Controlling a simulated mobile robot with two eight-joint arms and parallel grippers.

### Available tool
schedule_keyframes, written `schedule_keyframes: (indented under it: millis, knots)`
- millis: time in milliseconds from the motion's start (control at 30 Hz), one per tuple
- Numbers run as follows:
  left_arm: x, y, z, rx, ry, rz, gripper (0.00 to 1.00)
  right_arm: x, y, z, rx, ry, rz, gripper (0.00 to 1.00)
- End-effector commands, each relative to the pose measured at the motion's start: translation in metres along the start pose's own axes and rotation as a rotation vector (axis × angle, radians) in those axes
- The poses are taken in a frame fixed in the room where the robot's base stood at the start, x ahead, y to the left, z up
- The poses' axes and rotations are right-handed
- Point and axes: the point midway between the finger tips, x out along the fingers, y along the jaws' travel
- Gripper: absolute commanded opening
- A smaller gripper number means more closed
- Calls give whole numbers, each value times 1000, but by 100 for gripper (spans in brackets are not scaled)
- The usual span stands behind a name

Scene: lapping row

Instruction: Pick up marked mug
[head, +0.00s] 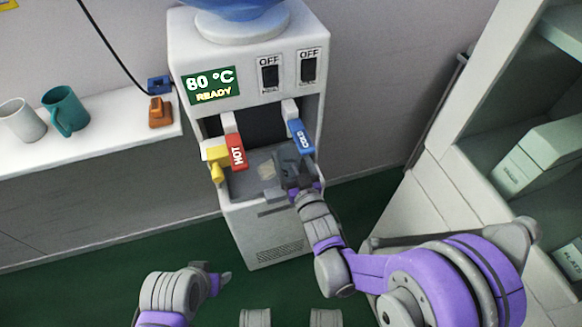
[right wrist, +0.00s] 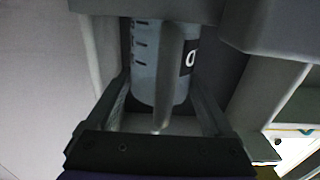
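A pale grey-blue mug (right wrist: 146,70) with dark tick marks and a dark lettered patch shows in the right wrist view. A grey upright bar, perhaps its handle, runs down in front of it. The two fingers of my right gripper (right wrist: 161,100) lie on either side of the mug, and I cannot tell whether they press on it. In the head view my right gripper (head: 292,180) reaches into the dispenser bay below the blue COLD tap (head: 301,137); the mug cannot be made out there. My left gripper (head: 222,280) is low, away from everything, its opening unclear.
The white water dispenser (head: 263,235) has a red HOT tap (head: 235,150) with a yellow part (head: 216,161) beside it. A grey mug (head: 20,122) and a teal mug (head: 68,110) stand on the left shelf (head: 110,133). A cabinet (head: 480,160) stands at the right.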

Motion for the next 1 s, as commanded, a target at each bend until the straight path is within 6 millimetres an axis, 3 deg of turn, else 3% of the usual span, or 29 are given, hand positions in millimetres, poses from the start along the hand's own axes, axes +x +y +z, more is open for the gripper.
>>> schedule_keyframes:
  millis: [33, 400, 767, 1000]
  knots:
    - [0, 0, 0, 0, 0, 0, 65, 0, 0, 0, 0, 0, 0, 75]
    - [0, 0, 0, 0, 0, 0, 65, 0, 0, 0, 0, 0, 0, 11]
    - [-2, 0, 0, 0, 0, 0, 65, 0, 0, -4, 0, 0, 0, 11]
    - [-8, 0, -2, 0, 2, 0, 65, 0, 0, -18, 0, 1, 0, 11]
